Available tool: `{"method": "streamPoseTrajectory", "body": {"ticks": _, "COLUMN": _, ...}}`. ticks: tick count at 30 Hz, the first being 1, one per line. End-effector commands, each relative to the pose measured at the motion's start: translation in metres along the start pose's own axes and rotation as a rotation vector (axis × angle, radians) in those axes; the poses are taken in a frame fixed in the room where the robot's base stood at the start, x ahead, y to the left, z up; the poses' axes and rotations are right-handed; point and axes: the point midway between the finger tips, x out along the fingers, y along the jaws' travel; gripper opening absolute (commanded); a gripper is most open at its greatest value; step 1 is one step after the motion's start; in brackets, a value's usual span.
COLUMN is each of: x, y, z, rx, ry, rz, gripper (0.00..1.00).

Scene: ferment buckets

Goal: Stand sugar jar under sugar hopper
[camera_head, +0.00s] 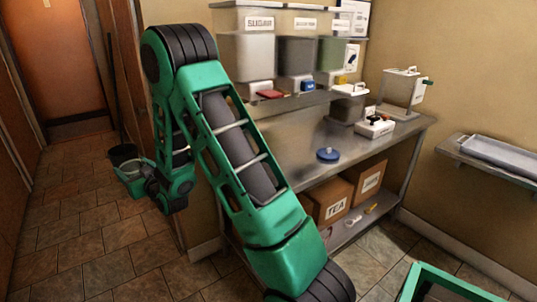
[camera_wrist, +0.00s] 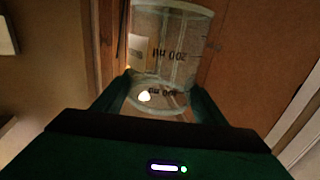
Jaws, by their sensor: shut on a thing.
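In the wrist view a clear jar (camera_wrist: 172,45) with "200 ml" marks, upside down in the picture, is between the fingers of my gripper (camera_wrist: 157,98). The fingers are closed on its sides. I cannot tell what is inside it. In the head view my arm reaches left, away from the counter, and the gripper is at its far end over the floor, small and partly hidden. The sugar hopper (camera_head: 249,52) is the leftmost bin on the wall rack, with a white label above it. A red piece (camera_head: 270,94) shows beneath it.
The steel counter (camera_head: 325,125) holds a blue lid (camera_head: 328,154), a white box (camera_head: 374,127) and clear containers. Two more hoppers stand right of the first. Cardboard boxes (camera_head: 330,201) sit on the lower shelf.

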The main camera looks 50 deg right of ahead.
Motion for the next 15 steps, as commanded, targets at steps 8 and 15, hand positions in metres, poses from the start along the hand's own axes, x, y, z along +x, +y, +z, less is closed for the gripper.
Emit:
{"method": "streamPoseTrajectory", "body": {"ticks": 8, "x": 0.0, "y": 0.001, "z": 0.0, "rx": -0.001, "ry": 0.001, "rz": 0.001, "gripper": 0.2}}
{"method": "streamPoseTrajectory", "body": {"ticks": 15, "x": 0.002, "y": 0.011, "z": 0.002, "rx": -0.001, "ry": 0.0, "rz": 0.016, "gripper": 0.2}}
